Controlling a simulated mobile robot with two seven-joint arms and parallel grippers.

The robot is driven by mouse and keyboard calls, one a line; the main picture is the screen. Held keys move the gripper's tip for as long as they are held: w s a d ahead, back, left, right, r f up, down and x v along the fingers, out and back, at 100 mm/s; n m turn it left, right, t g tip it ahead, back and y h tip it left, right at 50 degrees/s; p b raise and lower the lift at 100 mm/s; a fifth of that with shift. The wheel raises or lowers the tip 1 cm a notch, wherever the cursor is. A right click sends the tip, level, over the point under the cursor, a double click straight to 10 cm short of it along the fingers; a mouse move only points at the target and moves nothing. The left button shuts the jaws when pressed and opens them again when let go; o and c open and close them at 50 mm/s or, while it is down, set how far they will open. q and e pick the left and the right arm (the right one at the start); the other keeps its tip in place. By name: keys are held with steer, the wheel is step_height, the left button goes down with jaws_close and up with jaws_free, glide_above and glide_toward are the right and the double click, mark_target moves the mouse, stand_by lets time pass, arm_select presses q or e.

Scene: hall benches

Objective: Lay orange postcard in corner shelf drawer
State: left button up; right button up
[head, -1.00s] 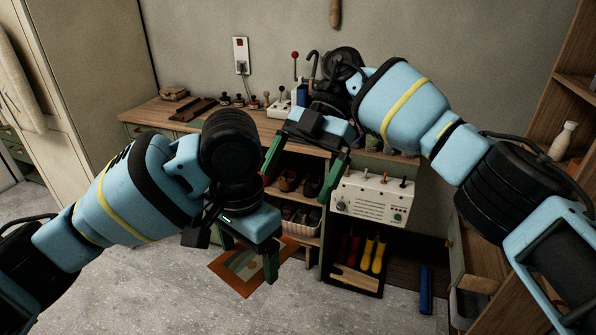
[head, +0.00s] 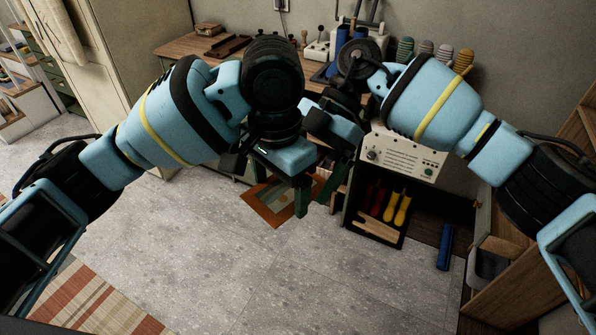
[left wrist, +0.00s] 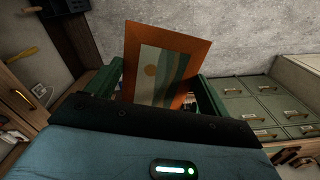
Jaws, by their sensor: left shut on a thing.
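The orange postcard (head: 262,204) has a picture of pale and green bands with a round sun. My left gripper (head: 274,192) is shut on it, and the card hangs below the jaws over the grey floor. In the left wrist view the postcard (left wrist: 189,42) stands out between the two green fingers. My right gripper (head: 335,170) is beside the left one; one green finger shows and the rest is partly hidden. A wooden shelf unit (head: 540,250) stands at the right, with what looks like a pulled-out drawer (head: 497,246); its inside is mostly hidden.
A workbench (head: 185,46) runs along the back wall. A white control box (head: 405,153) stands above an open compartment with red and yellow-handled tools. A blue object (head: 445,246) is by the shelf. A striped rug (head: 90,300) lies front left; the middle floor is clear.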

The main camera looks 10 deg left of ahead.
steer(key=shift+s+a+f, duration=0.3)
steer(key=shift+s+f, duration=0.1)
steer(key=shift+f, duration=0.05)
steer(key=shift+c, duration=0.4)
steer(key=c, duration=0.7)
arm_select(q)
steer(key=o, duration=0.9)
arm_select(e)
steer(key=shift+c, duration=0.6)
